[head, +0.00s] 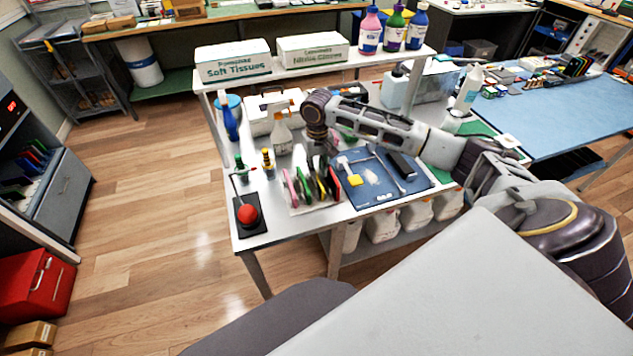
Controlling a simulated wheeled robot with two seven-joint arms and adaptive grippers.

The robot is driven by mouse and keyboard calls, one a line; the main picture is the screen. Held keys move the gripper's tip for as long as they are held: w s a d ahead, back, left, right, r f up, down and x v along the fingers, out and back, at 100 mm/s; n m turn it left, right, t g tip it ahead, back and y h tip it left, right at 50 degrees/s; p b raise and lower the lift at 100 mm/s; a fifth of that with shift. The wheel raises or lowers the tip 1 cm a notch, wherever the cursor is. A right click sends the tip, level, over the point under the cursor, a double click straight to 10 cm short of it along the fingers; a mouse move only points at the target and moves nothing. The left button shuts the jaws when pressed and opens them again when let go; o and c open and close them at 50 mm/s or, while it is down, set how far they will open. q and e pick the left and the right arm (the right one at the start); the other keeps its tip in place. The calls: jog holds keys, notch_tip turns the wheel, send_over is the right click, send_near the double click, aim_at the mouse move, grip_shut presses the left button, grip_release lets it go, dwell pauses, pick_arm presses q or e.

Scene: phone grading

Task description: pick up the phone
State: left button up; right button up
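Several thin phones stand on edge side by side in a pale rack (300,209) on the white table, with pink, green, yellow, black and red edges. The pink one (290,188) is at the left end and the red one (334,182) at the right end. My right gripper (319,165) points down just above or behind the middle of this row. Its fingers are small and dark against the phones, so I cannot tell whether they are open or touch a phone. A dark phone-like block (401,165) lies on the blue mat (377,193). My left gripper is not in view.
A red button on a black base (248,215) sits at the front left corner. Spray bottles (281,128) and small bottles (268,164) stand left of my gripper. A shelf with tissue boxes (233,63) is behind. A blue-topped table (560,115) stands right.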

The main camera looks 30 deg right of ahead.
aim_at(317, 181)
jog(key=shift+f, duration=0.1)
jog(key=shift+a+f, duration=0.1)
jog(key=shift+f, duration=2.4)
jog(key=shift+w, duration=0.1)
grip_shut()
